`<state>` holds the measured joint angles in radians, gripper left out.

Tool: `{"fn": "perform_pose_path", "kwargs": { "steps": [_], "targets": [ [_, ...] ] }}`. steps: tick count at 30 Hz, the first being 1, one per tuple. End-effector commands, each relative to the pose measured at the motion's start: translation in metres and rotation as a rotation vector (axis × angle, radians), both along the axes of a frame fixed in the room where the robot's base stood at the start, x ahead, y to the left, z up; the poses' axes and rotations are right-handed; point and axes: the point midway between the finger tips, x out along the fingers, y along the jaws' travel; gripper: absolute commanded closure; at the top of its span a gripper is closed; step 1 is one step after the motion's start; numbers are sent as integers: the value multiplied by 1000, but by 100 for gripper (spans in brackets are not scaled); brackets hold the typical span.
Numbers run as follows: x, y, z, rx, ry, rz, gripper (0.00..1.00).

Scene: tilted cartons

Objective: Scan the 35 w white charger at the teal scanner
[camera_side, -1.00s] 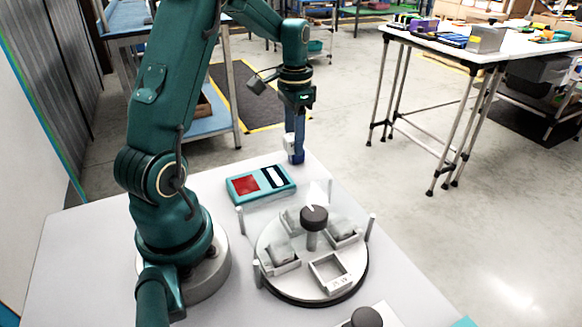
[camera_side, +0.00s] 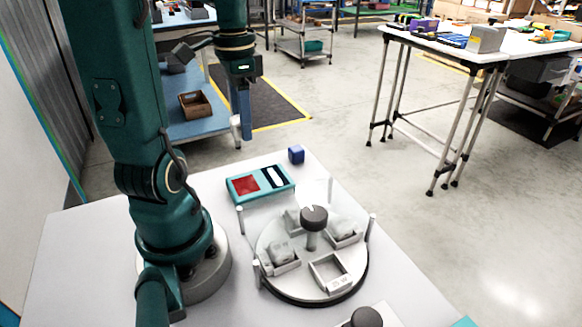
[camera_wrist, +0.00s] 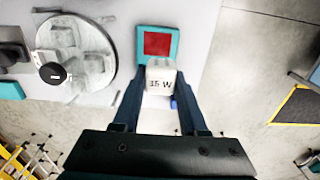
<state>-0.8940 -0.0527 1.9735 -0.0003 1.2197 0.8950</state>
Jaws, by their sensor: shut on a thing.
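My gripper (camera_wrist: 160,88) is shut on the white charger (camera_wrist: 159,76), whose face marked "35 W" shows between the fingers in the wrist view. In the side view my gripper (camera_side: 243,126) is raised behind the table's far edge, with a small pale part of the charger (camera_side: 236,121) beside a finger. The teal scanner (camera_side: 234,189) lies flat on the table, with a red window and a dark and white panel. In the wrist view the scanner (camera_wrist: 143,38) appears just beyond the charger, which overlaps its lower edge and hides part of it.
A round carousel (camera_side: 307,291) carries grey trays, some holding pale items; the front tray (camera_side: 345,286) is empty. Thin posts (camera_side: 240,219) stand around it. A blue cube (camera_side: 296,155) sits behind the scanner. A dark knob (camera_side: 366,317) is at the front edge.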

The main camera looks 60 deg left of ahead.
Motion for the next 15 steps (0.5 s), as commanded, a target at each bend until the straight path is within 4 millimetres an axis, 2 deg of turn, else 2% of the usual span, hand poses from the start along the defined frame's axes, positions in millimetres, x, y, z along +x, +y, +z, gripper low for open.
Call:
{"fn": "perform_pose_path", "kwargs": {
  "steps": [6, 15],
  "targets": [
    [-6, -7, 9, -1, 0, 1, 100],
    [-6, -7, -14, -3, 2, 1, 100]
  ]
}}
